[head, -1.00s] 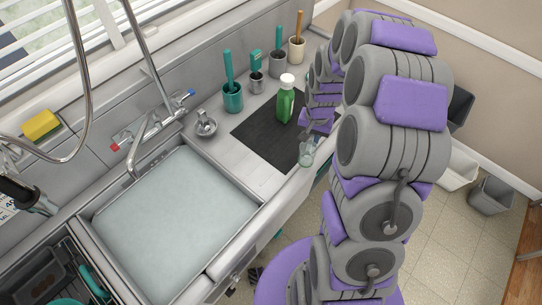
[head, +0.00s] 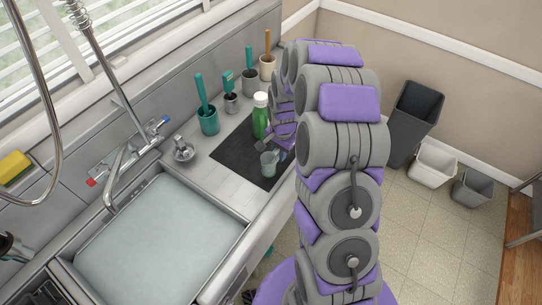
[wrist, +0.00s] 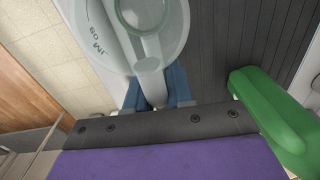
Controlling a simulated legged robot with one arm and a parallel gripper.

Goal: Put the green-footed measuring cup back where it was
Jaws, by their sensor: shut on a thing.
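A clear measuring cup (head: 268,163) is held over the front part of the black ribbed mat (head: 232,158). I cannot tell if it touches the mat. My gripper (head: 283,146) is shut on it, largely hidden behind my arm in the head view. In the wrist view the cup (wrist: 112,42) fills the top centre, with "ml" and "80" marks, and the blue fingers of my gripper (wrist: 155,88) pinch its narrow part. A green foot cannot be made out.
A green bottle with a white cap (head: 261,118) stands on the mat close to my gripper; it also shows in the wrist view (wrist: 275,112). Behind are teal and grey brush holders (head: 208,120), a small metal dispenser (head: 184,150) and, left, a filled basin (head: 155,240).

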